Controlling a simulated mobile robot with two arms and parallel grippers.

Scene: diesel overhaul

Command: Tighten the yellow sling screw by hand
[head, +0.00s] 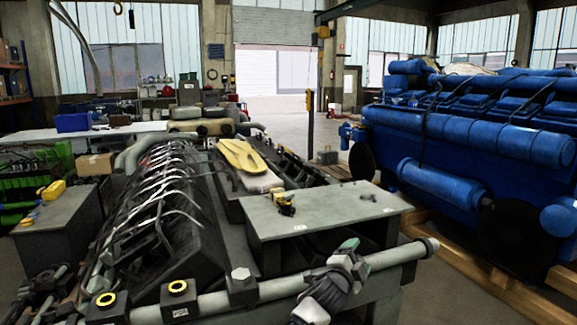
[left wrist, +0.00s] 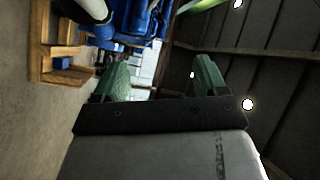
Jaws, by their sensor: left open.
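A small yellow and black piece (head: 284,203), which may be the sling screw, sits on the grey plate (head: 330,212) in the middle of the head view. I cannot tell for sure which is the sling screw. My left gripper (head: 355,257) is by the plate's front edge, right of and nearer than the yellow and black piece. In the left wrist view its green fingers (left wrist: 161,80) are apart with nothing between them. My right gripper is not in view.
A thick grey pipe (head: 215,303) runs across the front. The dark engine (head: 150,215) with thin pipes lies left of the plate, with a yellow bundle (head: 242,156) behind. A large blue engine (head: 460,150) on wooden beams stands right. Open floor shows between them.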

